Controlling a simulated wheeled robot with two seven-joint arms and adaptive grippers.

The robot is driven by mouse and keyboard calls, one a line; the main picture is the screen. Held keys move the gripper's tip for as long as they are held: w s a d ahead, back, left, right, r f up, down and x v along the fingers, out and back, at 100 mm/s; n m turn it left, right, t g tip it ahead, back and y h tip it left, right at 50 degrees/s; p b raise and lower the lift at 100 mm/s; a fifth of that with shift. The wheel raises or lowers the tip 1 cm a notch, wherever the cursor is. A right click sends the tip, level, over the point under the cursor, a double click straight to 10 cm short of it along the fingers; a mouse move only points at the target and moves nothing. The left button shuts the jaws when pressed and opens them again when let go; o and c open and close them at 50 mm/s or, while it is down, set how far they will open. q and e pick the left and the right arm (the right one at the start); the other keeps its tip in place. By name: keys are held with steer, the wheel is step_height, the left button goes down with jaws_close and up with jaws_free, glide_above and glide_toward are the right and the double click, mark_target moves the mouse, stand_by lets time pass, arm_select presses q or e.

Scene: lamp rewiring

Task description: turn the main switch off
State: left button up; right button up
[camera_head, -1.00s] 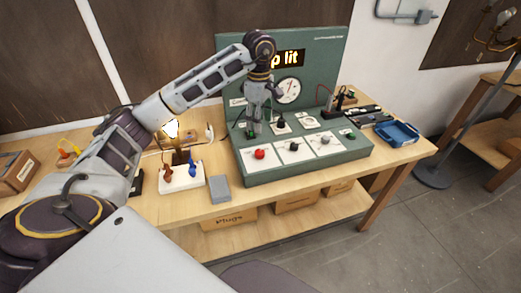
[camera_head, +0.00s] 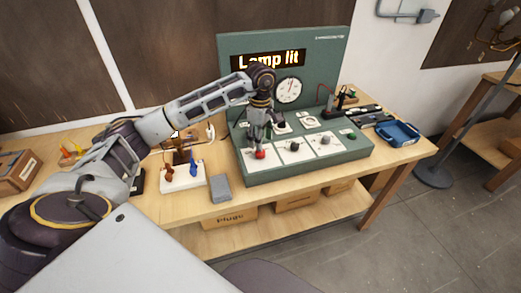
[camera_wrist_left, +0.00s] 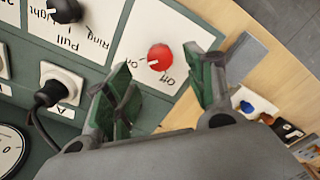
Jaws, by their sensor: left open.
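The main switch is a red round knob (camera_head: 260,155) on a white plate at the front left of the green panel. In the left wrist view the red knob (camera_wrist_left: 160,57) has a white pointer mark, with an "Off" label beside it. My left gripper (camera_head: 256,147) is right above the knob, pointing down. In the left wrist view its two green-padded fingers (camera_wrist_left: 163,88) are open, spread to either side of the knob, with nothing between the pads. I cannot tell whether they touch it. The panel's display (camera_head: 268,61) reads "Lamp lit".
A plug with a black cable (camera_wrist_left: 55,92) sits near the left finger. A grey block (camera_head: 221,188) and a white board with coloured parts (camera_head: 183,178) lie left of the panel. A blue tray (camera_head: 398,133) is at right.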

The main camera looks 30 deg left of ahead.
mark_target(260, 154)
arm_select(q)
step_height(260, 154, down, 4)
steer(key=shift+f, duration=0.15)
steer(key=shift+f+p, duration=0.3)
steer(key=shift+f, duration=0.55)
steer(key=c, duration=1)
